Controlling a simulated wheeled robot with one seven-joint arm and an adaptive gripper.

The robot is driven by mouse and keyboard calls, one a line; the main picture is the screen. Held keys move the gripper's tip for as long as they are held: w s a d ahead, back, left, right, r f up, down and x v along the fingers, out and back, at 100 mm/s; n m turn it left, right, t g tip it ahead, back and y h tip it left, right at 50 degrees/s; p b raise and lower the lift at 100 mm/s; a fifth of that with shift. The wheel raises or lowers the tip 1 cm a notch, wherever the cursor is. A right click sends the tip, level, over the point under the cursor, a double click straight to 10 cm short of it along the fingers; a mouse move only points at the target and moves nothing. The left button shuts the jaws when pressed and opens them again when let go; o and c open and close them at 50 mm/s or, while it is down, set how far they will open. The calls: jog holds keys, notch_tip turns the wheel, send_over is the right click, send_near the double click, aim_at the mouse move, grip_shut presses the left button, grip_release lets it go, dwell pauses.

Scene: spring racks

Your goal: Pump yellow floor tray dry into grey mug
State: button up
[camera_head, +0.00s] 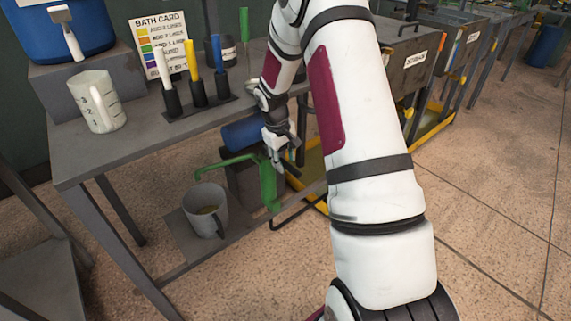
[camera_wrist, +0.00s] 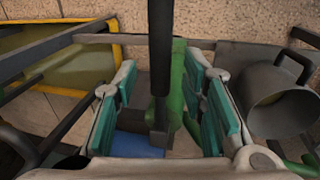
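The grey mug (camera_head: 207,222) stands upright on a low shelf, with some yellowish liquid inside; it also shows in the wrist view (camera_wrist: 262,112). A green hand pump (camera_head: 268,186) stands beside it, its spout reaching left above the mug. The yellow floor tray (camera_head: 437,127) lies under the benches, partly hidden by my arm; its yellow rim and murky liquid show in the wrist view (camera_wrist: 65,47). My gripper (camera_head: 283,163) is low beside the pump. In the wrist view its teal-padded fingers (camera_wrist: 160,112) are apart, with a dark rod (camera_wrist: 160,60) between them and gaps on both sides.
The grey bench (camera_head: 150,135) above carries a white measuring jug (camera_head: 98,100), coloured-handled tools (camera_head: 193,70), a bath card (camera_head: 160,40) and a blue container (camera_head: 55,35). A blue cylinder (camera_head: 243,134) lies behind the pump. Open tiled floor (camera_head: 495,220) is on the right.

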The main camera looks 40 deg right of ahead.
notch_tip(320, 180, up, 9)
jog(key=a, duration=0.1)
jog(key=shift+s+a, duration=0.2)
jog(key=shift+a, duration=0.2)
